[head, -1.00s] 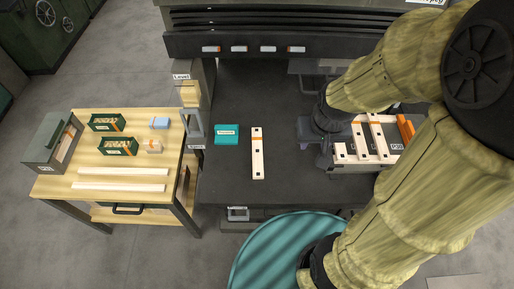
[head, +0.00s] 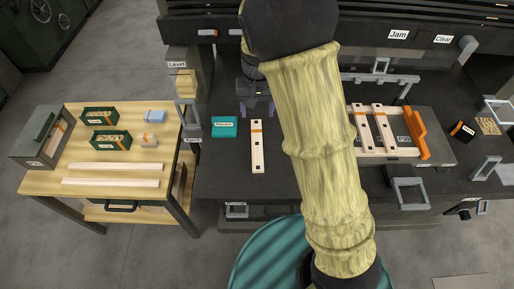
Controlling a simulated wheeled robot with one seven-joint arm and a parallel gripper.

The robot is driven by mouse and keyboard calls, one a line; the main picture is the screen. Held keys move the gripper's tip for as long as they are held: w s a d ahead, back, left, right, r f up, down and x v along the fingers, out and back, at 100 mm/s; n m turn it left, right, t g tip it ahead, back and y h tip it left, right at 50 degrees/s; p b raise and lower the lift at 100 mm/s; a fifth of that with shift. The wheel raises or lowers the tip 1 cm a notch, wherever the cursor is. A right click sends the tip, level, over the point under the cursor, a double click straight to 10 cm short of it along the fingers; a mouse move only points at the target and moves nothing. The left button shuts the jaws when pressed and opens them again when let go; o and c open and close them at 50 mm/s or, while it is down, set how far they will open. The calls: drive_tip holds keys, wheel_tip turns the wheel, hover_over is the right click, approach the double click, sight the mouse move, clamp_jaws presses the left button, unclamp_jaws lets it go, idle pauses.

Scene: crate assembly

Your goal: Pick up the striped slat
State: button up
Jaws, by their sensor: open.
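The striped slat (head: 257,150) is a pale wooden strip with dark square marks and an orange band near its far end. It lies flat on the dark workbench (head: 225,180), its length running away from me. My gripper (head: 256,108) is open and empty, pointing down beyond the far end of the slat. Its two purplish fingers stand apart, one to each side of the slat's line. I cannot tell its exact height above the bench.
A teal box (head: 224,127) lies close left of the slat. A crate assembly (head: 400,152) with slats and an orange piece sits right, partly behind my arm. A wooden side table (head: 85,182) holds two plain slats and green boxes. Bench space in front of the slat is clear.

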idle(0.3)
hover_over(257, 147)
drive_tip(key=f, duration=1.2)
drive_tip(key=shift+w+f, duration=0.15)
drive_tip(key=shift+w, duration=0.15)
drive_tip(key=shift+s+f, duration=0.2)
drive_tip(key=shift+f, duration=1.1)
drive_tip(key=shift+s+f, duration=0.2)
drive_tip(key=shift+f, duration=1.1)
drive_tip(key=c, duration=1.1)
